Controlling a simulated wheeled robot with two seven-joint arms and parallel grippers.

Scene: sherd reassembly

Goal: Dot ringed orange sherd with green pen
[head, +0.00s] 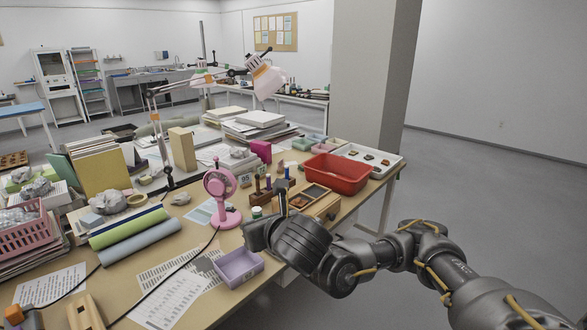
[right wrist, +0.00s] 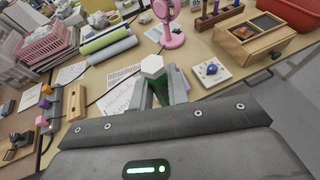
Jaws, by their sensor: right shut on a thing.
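My right gripper (right wrist: 158,92) is shut on the green pen (right wrist: 152,66), which shows a white six-sided end and a green body between the grey fingers. In the head view my right gripper (head: 258,232) is above the table's front edge, beside the lilac tray; its fingers are mostly hidden by the wrist. Small coloured sherds lie in a white tray (head: 351,149) at the far right end of the table, too small to tell a ring on any. No ringed orange sherd can be made out. My left gripper is not in view.
A lilac tray (head: 223,275), printed sheets (head: 165,310) and a pink fan (head: 220,190) are near the gripper. A red bin (head: 336,176) and a wooden box (right wrist: 232,45) stand to the right. A white tile with a blue piece (right wrist: 210,70) shows in the wrist view.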

